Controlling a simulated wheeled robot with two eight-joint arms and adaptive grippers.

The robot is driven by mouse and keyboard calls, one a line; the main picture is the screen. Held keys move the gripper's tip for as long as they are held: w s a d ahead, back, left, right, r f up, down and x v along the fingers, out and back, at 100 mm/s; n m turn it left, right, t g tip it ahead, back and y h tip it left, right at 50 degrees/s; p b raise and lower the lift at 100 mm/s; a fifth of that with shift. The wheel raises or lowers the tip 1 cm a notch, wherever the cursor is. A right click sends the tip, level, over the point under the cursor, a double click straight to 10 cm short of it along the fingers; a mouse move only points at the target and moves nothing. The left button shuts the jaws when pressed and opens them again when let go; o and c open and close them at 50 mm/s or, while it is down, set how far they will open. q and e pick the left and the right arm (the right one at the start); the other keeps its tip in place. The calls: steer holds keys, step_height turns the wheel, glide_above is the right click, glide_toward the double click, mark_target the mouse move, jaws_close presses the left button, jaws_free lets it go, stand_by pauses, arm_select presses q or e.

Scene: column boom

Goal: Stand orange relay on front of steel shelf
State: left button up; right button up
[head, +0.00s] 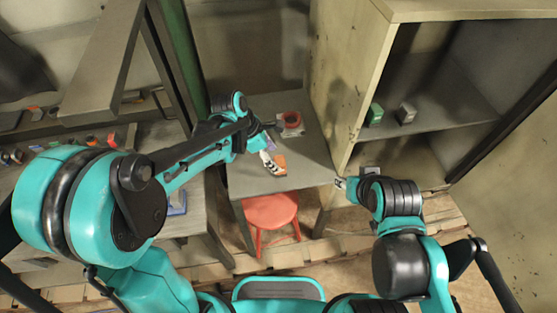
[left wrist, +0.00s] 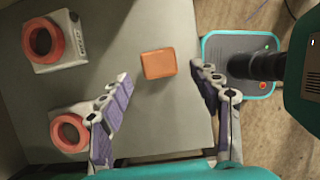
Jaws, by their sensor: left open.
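The orange relay (head: 280,160), a small block, lies on a grey table (head: 247,185) in the head view. In the left wrist view the orange relay (left wrist: 158,63) lies between and slightly beyond the spread fingertips, with gaps on both sides. My left gripper (head: 271,163) is open and empty, right beside the relay. It also shows in the left wrist view (left wrist: 162,78). The steel shelf appears to be the grey board (head: 430,112) inside the tall pale cabinet at the right. My right gripper (head: 340,183) is small near the cabinet's lower edge; its jaws are unclear.
A green box (head: 374,114) and a grey box (head: 406,113) stand on the shelf. White boxes with red rings (left wrist: 47,42) sit on the table left of the relay. A red stool (head: 271,212) stands below the table's front edge. The shelf's front strip looks clear.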

arm_select(q)
steer(key=w+p+v, duration=0.1)
steer(key=v, duration=0.5)
steer(key=s+a+r+m+t+y, duration=0.4)
steer(key=s+a+m, duration=0.9)
steer(key=m, duration=0.7)
steer(key=shift+s+t, duration=0.35)
steer(key=shift+t, duration=0.75)
steer(key=shift+a+r, duration=0.15)
